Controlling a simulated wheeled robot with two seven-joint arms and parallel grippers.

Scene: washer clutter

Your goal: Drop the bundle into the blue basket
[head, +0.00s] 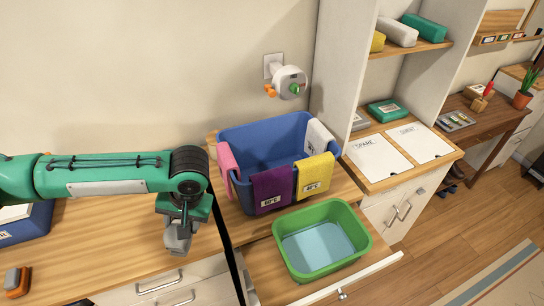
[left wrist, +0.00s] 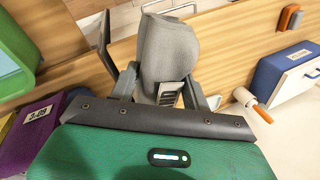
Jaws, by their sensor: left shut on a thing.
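The blue basket (head: 262,142) stands on the wooden counter right of my left arm, with pink, purple, yellow and white cloths hung over its rim. My left gripper (head: 183,224) points down over the counter, left of the basket and apart from it. It is shut on a grey bundle (head: 177,242). In the left wrist view the rounded grey bundle (left wrist: 170,48) sits between the fingers of the left gripper (left wrist: 160,88). My right gripper is in neither view.
A green basin (head: 320,240) stands in front of the basket. A second blue container (head: 28,226) is at the far left, near an orange-and-grey item (head: 17,281). A wall fitting (head: 288,82) is above the basket. White cabinets stand at the right.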

